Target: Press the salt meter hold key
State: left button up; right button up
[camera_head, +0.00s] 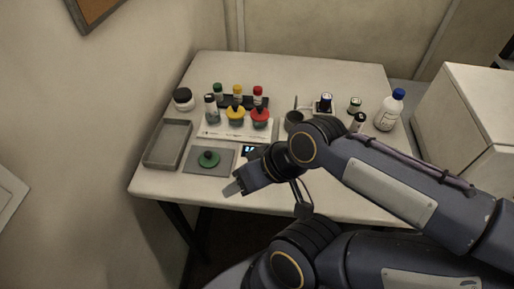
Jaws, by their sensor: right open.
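A dark device with a small lit display (251,149), apparently the salt meter, lies near the middle of the table's front half. My right forearm and gripper cover much of it, and I cannot make out its hold key. My right gripper (234,188) reaches in from the right and is open, with nothing seen in it. Its fingers are over the front of the table, just in front of and left of the display. I cannot tell its height or whether it touches anything. My left gripper is not in view.
A grey tray (153,160) is further left. Behind stand several capped bottles, with yellow (235,114) and red (260,117) pieces. A blue-capped white bottle (388,115) stands at right. The front-left table edge (155,188) is clear.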

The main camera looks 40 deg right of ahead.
grip_shut()
dwell(1.6)
